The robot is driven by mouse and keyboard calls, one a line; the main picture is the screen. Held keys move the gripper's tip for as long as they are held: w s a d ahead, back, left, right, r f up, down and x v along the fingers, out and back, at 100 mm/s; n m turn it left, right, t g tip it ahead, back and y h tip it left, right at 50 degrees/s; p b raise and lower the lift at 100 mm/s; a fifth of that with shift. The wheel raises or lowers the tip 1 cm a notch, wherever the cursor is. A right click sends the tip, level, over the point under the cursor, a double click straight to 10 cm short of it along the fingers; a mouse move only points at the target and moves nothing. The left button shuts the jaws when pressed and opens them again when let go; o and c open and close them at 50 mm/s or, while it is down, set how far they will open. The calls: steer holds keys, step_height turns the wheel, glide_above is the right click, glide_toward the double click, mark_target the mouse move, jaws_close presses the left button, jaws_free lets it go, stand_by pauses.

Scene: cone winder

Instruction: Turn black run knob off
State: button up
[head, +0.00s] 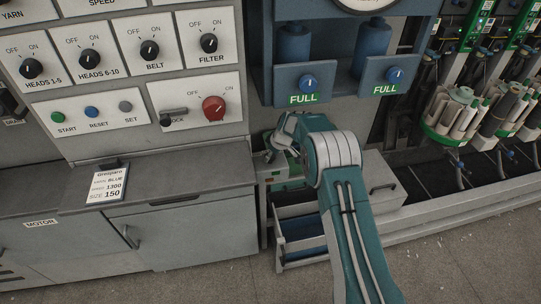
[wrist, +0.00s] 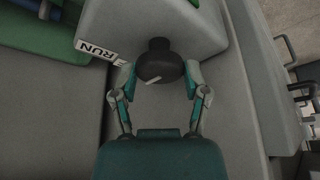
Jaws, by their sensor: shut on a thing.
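A short white mark shows on the knob's rounded face. My gripper (wrist: 161,72) has one finger on each side of the knob and is shut on it. In the head view my gripper (head: 272,151) is at a low grey unit below the blue housing. There my arm and gripper hide the run knob.
A panel of black knobs and one red knob (head: 214,108) stands at the left. Grey cabinets (head: 180,232) are below it. An open drawer (head: 300,237) is under my gripper. Blue housings with "FULL" labels (head: 304,99) are above, and bobbins (head: 455,110) are at the right.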

steer(key=shift+s+f, duration=0.15)
steer(key=shift+f, duration=0.15)
steer(key=o, duration=1.1)
steer(key=shift+f, duration=0.1)
steer(key=shift+o, duration=0.2)
steer(key=shift+r, duration=0.2)
steer(key=shift+r, duration=0.2)
steer(key=v, duration=0.7)
steer(key=shift+w, duration=0.2)
